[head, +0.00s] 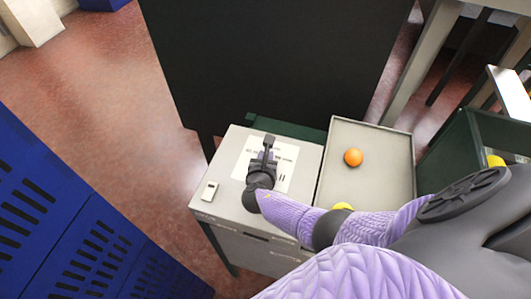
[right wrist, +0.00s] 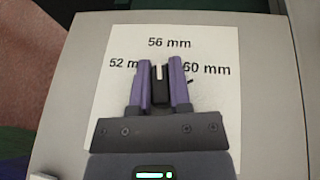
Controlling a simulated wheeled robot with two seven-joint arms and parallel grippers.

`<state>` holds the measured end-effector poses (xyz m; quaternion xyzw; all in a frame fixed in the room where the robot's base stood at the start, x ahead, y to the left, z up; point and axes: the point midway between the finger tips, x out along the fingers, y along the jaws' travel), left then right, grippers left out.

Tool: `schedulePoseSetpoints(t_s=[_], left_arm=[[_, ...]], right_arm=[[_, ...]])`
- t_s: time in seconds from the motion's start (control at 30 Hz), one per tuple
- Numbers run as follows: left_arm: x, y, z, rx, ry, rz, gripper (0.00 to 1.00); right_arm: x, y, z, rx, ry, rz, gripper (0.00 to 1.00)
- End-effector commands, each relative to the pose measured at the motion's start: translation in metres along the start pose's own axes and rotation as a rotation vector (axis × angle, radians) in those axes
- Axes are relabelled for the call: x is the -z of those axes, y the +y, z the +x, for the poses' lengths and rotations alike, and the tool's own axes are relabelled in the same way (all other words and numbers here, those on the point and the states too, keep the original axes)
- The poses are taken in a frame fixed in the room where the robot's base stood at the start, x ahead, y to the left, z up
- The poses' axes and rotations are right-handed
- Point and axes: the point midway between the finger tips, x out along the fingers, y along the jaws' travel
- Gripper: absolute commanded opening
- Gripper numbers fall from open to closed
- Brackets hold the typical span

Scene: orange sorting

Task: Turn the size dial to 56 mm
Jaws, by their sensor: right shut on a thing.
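The size dial (right wrist: 160,88) is a small dark knob with a white pointer mark. In the right wrist view it stands between the two purple fingers of my right gripper (right wrist: 160,78), which is shut on it. The white mark points straight up the picture, towards the "56 mm" print on the white scale card (right wrist: 214,48). "52 mm" is partly hidden at the left and "60 mm" is at the right. In the head view my right gripper (head: 266,156) is over the card on the grey cabinet top (head: 233,211). My left gripper is not in view.
A grey tray (head: 392,188) right of the card holds an orange (head: 353,157); a yellow fruit (head: 342,206) is partly behind my arm. A small white device (head: 209,191) lies at the cabinet's left. Blue crates (head: 60,215) stand at left, a dark panel (head: 270,60) behind.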

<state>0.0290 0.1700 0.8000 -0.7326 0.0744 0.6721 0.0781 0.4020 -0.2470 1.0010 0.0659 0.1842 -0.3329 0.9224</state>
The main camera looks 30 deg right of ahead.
Motion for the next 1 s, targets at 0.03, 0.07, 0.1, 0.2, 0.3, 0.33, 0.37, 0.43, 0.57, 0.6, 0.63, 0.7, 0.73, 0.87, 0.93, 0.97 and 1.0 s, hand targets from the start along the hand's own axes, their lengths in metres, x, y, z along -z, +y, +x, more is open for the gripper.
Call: schedulePoseSetpoints(t_s=[0.03, 0.07, 0.1, 0.2, 0.3, 0.33, 0.37, 0.43, 0.57, 0.6, 0.63, 0.7, 0.73, 0.87, 0.93, 0.97, 1.0], left_arm=[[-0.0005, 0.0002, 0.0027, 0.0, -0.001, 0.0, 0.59], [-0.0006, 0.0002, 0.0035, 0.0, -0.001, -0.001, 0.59], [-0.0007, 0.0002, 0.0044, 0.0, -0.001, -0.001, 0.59], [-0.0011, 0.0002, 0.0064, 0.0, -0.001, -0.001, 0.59], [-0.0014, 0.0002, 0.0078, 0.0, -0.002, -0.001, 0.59], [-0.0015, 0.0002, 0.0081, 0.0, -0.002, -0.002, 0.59], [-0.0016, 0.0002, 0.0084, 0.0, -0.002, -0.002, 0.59], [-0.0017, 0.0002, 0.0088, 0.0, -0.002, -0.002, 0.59], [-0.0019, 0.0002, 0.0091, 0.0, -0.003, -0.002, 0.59], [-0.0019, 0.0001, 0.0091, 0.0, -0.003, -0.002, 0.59], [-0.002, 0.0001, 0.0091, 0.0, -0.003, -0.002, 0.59], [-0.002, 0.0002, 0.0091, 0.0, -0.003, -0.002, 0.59], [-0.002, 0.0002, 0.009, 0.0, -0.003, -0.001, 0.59], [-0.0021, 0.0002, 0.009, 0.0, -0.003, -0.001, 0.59], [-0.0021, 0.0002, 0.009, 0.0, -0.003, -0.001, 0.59], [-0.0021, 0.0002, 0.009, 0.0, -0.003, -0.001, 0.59], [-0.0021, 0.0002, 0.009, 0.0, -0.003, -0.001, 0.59]], right_arm=[[0.0009, 0.001, 0.0006, 0.022, 0.0, 0.011, 0.0], [0.0011, 0.0006, 0.0005, 0.038, 0.0, 0.017, 0.0], [0.001, 0.0003, 0.0007, 0.057, 0.0, 0.025, 0.0], [0.0004, 0.0002, 0.0006, 0.095, -0.001, 0.041, 0.0], [0.0002, -0.0003, 0.0005, 0.123, -0.001, 0.052, 0.0], [-0.0001, -0.0004, 0.0005, 0.13, -0.002, 0.055, 0.0], [-0.0003, -0.0003, 0.0006, 0.136, -0.002, 0.057, 0.0], [-0.0006, -0.0003, 0.0005, 0.146, -0.002, 0.062, 0.0], [-0.0008, -0.0006, 0.0004, 0.157, -0.002, 0.066, 0.0], [-0.0009, -0.0006, 0.0003, 0.159, -0.002, 0.067, 0.0], [-0.0009, -0.0007, 0.0004, 0.159, -0.002, 0.067, 0.0], [-0.001, -0.0007, 0.0004, 0.16, -0.002, 0.067, 0.0], [-0.0011, -0.0007, 0.0004, 0.16, -0.002, 0.067, 0.0], [-0.0012, -0.0007, 0.0004, 0.159, -0.003, 0.067, 0.0], [-0.0013, -0.0007, 0.0005, 0.159, -0.003, 0.067, 0.0], [-0.0013, -0.0007, 0.0005, 0.159, -0.003, 0.067, 0.3], [-0.0013, -0.0007, 0.0005, 0.159, -0.003, 0.067, 0.38]])
